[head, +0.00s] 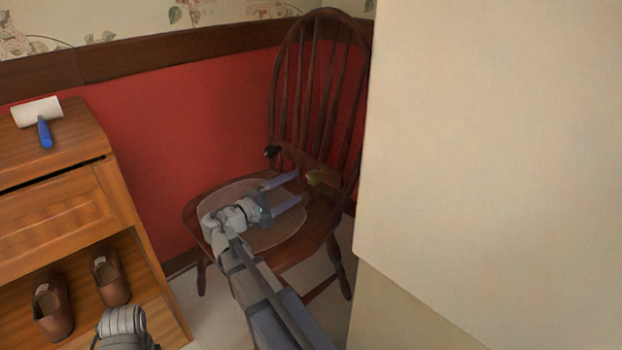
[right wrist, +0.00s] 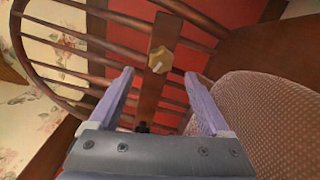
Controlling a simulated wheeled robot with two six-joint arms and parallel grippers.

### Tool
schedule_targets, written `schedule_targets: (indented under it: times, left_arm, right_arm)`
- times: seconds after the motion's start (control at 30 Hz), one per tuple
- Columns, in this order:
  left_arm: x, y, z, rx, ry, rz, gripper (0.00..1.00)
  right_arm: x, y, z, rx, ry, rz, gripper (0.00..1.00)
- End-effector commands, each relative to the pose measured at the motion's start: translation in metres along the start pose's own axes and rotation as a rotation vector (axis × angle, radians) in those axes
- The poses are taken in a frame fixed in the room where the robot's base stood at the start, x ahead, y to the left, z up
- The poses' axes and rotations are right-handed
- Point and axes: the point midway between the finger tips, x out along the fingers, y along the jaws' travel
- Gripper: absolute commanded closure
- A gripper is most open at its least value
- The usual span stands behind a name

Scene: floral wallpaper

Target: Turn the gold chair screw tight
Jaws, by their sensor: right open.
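The wooden chair (head: 318,95) stands in the corner, its spindle back facing me. The gold screw (head: 322,178) sits low at the chair back, on a wooden bar. In the right wrist view the gold screw (right wrist: 160,60) is a lobed knob on that bar, between and just beyond the fingertips. My right gripper (head: 299,186) is open and empty above the seat, its fingers pointing at the screw. It also shows in the right wrist view (right wrist: 160,75), apart from the screw. A grey part of my left arm shows at bottom left; its fingers are out of view.
A black knob (head: 271,151) is at the left of the chair back. A wooden cabinet (head: 60,215) at left holds brown shoes (head: 110,277) and a lint roller (head: 38,113). A large cream panel (head: 490,150) closes off the right side, close to the chair.

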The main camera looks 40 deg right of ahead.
Motion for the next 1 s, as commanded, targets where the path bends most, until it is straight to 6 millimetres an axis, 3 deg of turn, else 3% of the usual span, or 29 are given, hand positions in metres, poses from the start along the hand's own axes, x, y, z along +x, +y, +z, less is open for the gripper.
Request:
schedule_targets:
  times: [0.3,0.5,0.83,1.0]
  left_arm:
    - [-0.001,0.000,0.000,0.000,0.000,0.000,0.50]
    - [-0.001,0.000,0.000,0.000,0.000,0.000,0.50]
    - [-0.001,0.000,0.000,0.000,0.000,0.000,0.50]
    - [-0.001,0.000,0.000,0.000,0.000,0.000,0.50]
  right_arm:
    - [-0.001,0.001,0.001,-0.777,0.000,0.000,0.19]
    - [-0.002,0.001,0.001,-1.078,0.000,0.000,0.19]
    - [0.000,0.002,0.001,-1.182,-0.001,0.000,0.19]
    - [0.020,0.002,0.001,-1.181,-0.003,-0.002,0.19]
